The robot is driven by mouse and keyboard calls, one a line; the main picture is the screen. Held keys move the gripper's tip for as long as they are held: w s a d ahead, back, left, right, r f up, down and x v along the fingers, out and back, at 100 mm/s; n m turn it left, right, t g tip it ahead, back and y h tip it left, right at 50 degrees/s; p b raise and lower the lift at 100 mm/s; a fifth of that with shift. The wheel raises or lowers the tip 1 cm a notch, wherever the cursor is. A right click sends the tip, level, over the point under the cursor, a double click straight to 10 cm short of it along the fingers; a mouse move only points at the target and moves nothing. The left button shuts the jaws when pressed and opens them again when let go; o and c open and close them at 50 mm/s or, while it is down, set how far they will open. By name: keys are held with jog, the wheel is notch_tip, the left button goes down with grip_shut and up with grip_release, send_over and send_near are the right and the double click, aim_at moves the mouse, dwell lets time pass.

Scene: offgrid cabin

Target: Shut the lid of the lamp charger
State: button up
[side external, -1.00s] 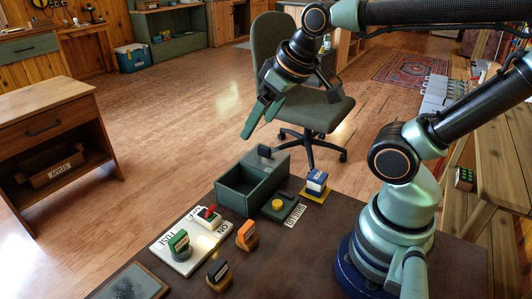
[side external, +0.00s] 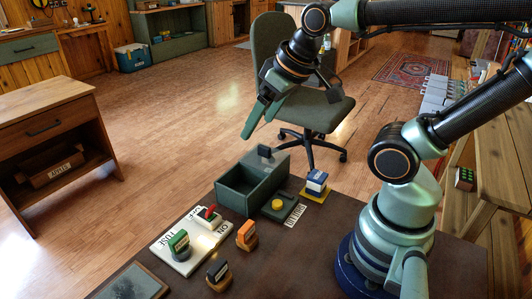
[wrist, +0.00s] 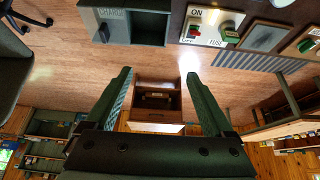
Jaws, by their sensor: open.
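Beside the box are a yellow button (side external: 278,204) and a blue-white block on a yellow base (side external: 316,182). In front stand a white switch panel (side external: 187,250), an orange stamp-like block (side external: 246,236) and a dark one (side external: 218,275). An office chair (side external: 300,90) stands beyond the table.

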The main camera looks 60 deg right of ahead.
jog(key=shift+w+d, duration=0.1)
jog(key=c, duration=0.6)
jog(key=g, duration=0.6)
send_over(264, 147)
notch_tip(264, 147, down, 6)
jog(key=shift+c, duration=0.2)
notch_tip(264, 147, down, 11)
jog(key=shift+d+f, duration=0.1)
jog(key=shift+d, duration=0.05)
grip_shut()
dwell(0.6)
